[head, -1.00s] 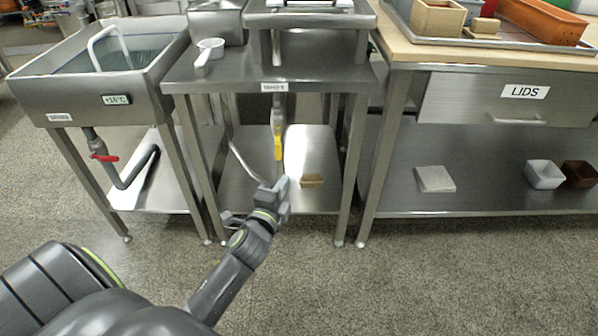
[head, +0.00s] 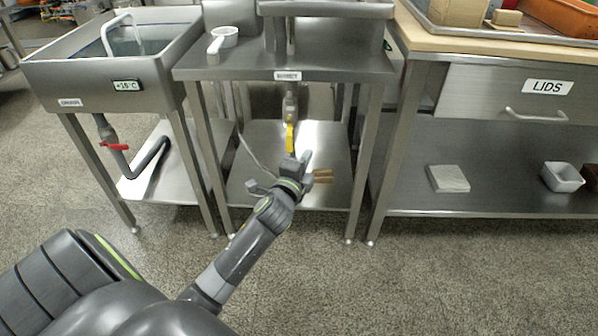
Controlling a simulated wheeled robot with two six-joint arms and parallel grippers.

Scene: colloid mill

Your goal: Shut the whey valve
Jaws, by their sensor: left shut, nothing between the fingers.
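A valve with a yellow lever (head: 290,138) hangs on a vertical pipe under the middle steel table (head: 230,64). Its lever points down, in line with the pipe. The small label (head: 288,75) on that table's front edge is too blurred to read surely. My left gripper (head: 306,157) is shut and empty, just below the yellow lever's lower end; whether it touches the lever I cannot tell. A second valve with a red lever (head: 115,146) sits on the drain pipe under the sink at left, its lever roughly level. My right gripper is not in view.
The sink (head: 150,75) with a +18°C display stands at left. A brown block (head: 322,176) lies on the lower shelf beside my gripper. Table legs flank the valve. A bench with a LIDS drawer (head: 490,95) stands at right. The floor in front is clear.

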